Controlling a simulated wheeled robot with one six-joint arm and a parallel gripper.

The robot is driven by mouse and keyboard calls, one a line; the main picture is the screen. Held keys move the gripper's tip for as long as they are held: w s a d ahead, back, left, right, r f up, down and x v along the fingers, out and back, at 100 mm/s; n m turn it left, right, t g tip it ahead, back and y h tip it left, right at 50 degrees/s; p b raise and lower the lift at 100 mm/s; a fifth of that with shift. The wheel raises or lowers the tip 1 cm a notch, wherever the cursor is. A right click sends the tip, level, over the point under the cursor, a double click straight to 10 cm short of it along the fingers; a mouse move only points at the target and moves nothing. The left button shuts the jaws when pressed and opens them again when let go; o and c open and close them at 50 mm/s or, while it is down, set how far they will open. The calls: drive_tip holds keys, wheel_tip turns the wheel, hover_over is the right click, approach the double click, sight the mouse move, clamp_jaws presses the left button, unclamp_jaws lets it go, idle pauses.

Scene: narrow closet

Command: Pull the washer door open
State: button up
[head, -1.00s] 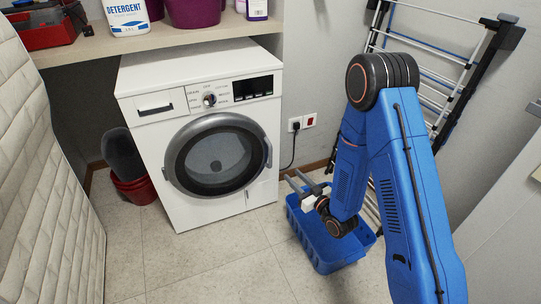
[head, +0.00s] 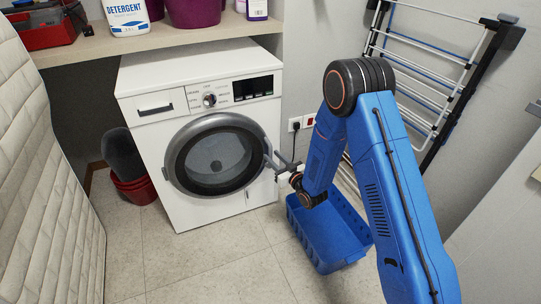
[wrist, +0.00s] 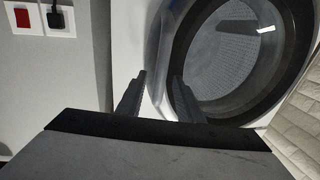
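The white washer (head: 165,190) stands against the back wall with its round, dark-rimmed door (head: 214,155) closed. The door's grey handle (head: 268,149) is on the right side of the rim. My gripper (head: 275,161) is at the handle's height, with its fingers reaching the door's right edge. In the wrist view my gripper (wrist: 158,88) has its two dark fingers apart, with the door's edge just beyond them. The door (wrist: 235,50) fills the right of that view. I cannot tell whether the fingers touch the handle.
A blue basket (head: 325,240) stands on the floor below my arm. A drying rack (head: 425,75) leans on the wall at right. A socket with a plug (head: 296,125) is right of the washer. Dark red buckets (head: 135,188) stand at left. The floor before the washer is clear.

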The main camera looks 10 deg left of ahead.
drive_tip(key=shift+x, duration=1.3)
clamp_jaws()
